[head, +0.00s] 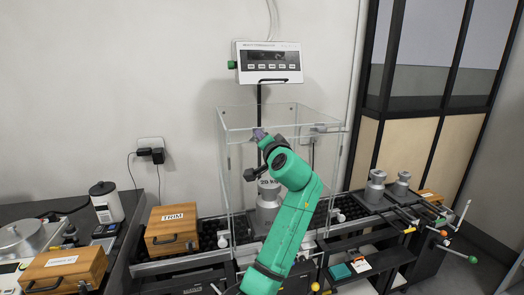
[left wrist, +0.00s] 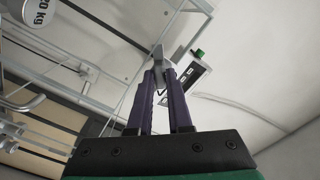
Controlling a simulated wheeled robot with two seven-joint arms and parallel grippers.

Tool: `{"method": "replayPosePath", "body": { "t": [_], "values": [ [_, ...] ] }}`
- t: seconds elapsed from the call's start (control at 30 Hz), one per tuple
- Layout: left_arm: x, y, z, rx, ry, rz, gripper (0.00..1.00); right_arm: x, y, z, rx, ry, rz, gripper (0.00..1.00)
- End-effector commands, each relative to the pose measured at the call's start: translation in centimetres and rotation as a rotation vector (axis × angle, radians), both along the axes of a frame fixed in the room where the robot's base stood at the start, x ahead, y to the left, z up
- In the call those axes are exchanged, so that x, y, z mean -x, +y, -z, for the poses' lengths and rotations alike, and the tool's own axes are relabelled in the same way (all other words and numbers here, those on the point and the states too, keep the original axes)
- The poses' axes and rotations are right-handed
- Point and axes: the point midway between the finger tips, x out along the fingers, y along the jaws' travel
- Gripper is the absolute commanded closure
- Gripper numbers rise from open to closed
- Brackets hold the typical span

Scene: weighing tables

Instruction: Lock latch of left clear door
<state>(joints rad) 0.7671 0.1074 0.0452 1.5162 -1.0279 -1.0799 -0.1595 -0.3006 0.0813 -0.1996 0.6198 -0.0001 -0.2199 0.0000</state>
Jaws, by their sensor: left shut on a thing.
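A clear-walled enclosure (head: 300,110) stands at the middle of the bench, with a 20 kg weight (head: 268,208) inside. The left clear door (head: 232,178) is the see-through panel on its left side; its exact position is hard to tell. My left gripper (head: 259,134) is near the top of the enclosure, in front of it. In the left wrist view my purple fingers (left wrist: 162,85) are closed on a small grey metal piece, the latch (left wrist: 159,56). The latch is hidden behind my gripper in the head view. My right gripper is not in view.
A display unit (head: 269,62) is on the wall above the enclosure. A wooden TRIM box (head: 172,231) stands at left, with another wooden box (head: 65,272) nearer. Levers and metal weights (head: 375,188) are at right.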

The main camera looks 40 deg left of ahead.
Motion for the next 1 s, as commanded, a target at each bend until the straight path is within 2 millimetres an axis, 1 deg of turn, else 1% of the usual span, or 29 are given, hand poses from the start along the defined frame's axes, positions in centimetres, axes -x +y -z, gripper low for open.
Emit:
{"method": "replayPosePath", "body": {
  "t": [0.03,0.3,0.5,0.7,1.0],
  "values": [
    [0.0,0.0,0.8,0.028,-0.034,0.0,1.0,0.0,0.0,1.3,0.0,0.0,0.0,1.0],
    [0.0,0.0,0.7,0.174,-0.243,0.0,1.0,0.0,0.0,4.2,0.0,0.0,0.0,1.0],
    [-0.1,0.0,0.7,0.283,-0.399,0.0,1.0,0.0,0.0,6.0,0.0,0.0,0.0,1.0],
    [-0.1,0.0,0.6,0.38,-0.539,-0.001,1.0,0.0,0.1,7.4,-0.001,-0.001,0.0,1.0],
    [0.0,0.0,0.4,0.482,-0.684,-0.001,1.0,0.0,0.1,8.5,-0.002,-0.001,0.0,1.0]
  ]
}}
